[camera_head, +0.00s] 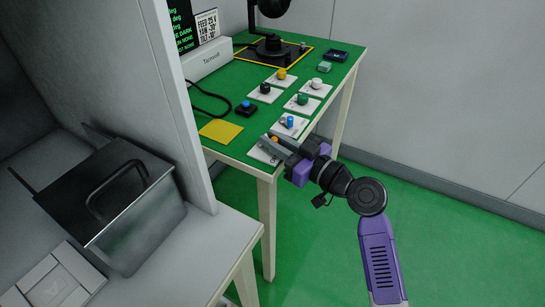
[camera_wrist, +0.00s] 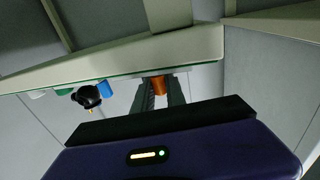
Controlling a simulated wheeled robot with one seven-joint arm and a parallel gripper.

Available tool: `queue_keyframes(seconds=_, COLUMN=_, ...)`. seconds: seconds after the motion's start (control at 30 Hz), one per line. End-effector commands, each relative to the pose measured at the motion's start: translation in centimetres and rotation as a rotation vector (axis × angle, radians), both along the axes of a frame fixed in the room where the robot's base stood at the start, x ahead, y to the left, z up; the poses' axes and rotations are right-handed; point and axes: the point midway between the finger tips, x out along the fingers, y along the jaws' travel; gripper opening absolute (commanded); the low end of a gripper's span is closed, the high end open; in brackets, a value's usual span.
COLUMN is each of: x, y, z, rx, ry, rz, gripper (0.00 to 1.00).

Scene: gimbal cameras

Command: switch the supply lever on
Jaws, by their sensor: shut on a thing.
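My gripper (camera_head: 276,145) is at the near end of the green table, over a white plate (camera_head: 262,154). Its fingers are shut on an orange handle, which shows between the fingertips in the wrist view (camera_wrist: 160,83). In the head view only a small orange part (camera_head: 275,139) shows beside the fingers. I take this handle to be the supply lever, but its label is not readable. The fingers and wrist hide its base, so its exact tilt cannot be told.
Just behind is a white plate with a blue control (camera_head: 290,121); it also shows in the wrist view (camera_wrist: 105,88). Green (camera_head: 302,99), black (camera_head: 265,88), white (camera_head: 316,83) and yellow (camera_head: 281,74) knobs stand farther back. A yellow square (camera_head: 220,131) lies left. A grey partition (camera_head: 180,100) rises left.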

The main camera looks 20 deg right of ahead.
Motion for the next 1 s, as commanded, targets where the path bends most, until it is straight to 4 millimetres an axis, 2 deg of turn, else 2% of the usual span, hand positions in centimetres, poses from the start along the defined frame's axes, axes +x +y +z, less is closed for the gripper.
queue_keyframes(seconds=0.03, x=0.2, y=-0.1, z=-0.5, rx=0.000, ry=-0.007, rz=0.026, gripper=0.00)
queue_keyframes(seconds=0.7, x=1.2, y=-1.0, z=-0.4, rx=-0.003, ry=-0.002, rz=0.450, gripper=0.00)
queue_keyframes(seconds=1.0, x=1.4, y=-1.2, z=-0.2, rx=-0.002, ry=0.000, rz=0.551, gripper=0.00)
